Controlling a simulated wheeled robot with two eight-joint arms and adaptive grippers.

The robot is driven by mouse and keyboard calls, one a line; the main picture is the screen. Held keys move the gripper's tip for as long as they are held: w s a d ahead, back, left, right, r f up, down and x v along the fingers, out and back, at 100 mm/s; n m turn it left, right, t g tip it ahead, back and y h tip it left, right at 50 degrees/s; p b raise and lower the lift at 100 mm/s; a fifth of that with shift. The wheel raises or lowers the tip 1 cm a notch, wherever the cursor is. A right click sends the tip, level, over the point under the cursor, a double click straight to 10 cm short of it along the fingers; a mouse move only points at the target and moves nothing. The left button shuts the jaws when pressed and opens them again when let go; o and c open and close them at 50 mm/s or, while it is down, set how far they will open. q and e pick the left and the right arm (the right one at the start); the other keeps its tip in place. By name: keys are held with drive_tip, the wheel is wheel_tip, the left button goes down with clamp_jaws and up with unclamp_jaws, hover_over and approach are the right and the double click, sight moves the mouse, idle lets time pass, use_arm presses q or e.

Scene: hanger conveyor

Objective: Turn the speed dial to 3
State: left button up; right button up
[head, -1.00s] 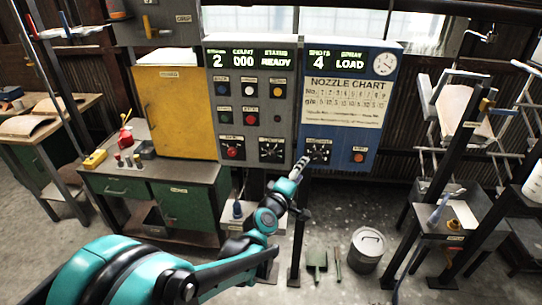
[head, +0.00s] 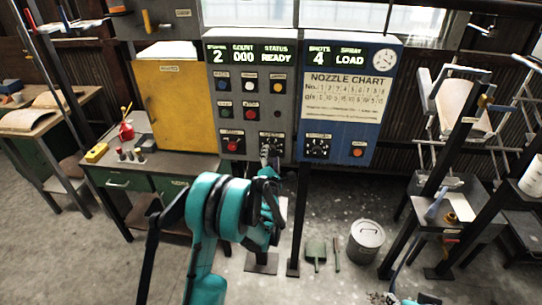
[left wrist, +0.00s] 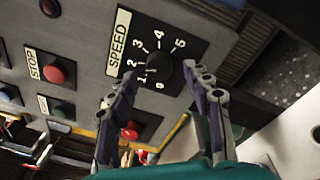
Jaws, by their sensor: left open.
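In the head view the dial plate (head: 271,141) is on the grey panel, partly hidden by my left gripper (head: 267,155). In the left wrist view my left gripper (left wrist: 163,88) is open and empty. Its fingers point at the panel, with the knob showing between the tips; contact cannot be told. Part of what seems to be my right gripper (head: 385,297) shows at the bottom edge.
A red STOP button (left wrist: 56,72) is beside the dial on the grey panel (head: 240,100). The blue panel (head: 345,135) to the right has another dial (head: 317,148) and an orange button (head: 357,152). A yellow cabinet door (head: 178,110) stands left.

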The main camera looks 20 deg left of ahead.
use_arm(q)
drive_tip(key=shift+w+a, duration=0.2)
drive_tip(key=shift+w, duration=0.5)
clamp_jaws()
drive_tip(key=m+b, duration=0.2)
drive_tip(key=m, duration=0.2)
drive_tip(key=shift+f+b, duration=0.1)
drive_tip(key=shift+b, duration=0.3)
drive_tip(key=shift+m+t+b, duration=0.5)
drive_tip(key=shift+m+b, duration=0.55)
drive_tip(key=shift+m, duration=1.55)
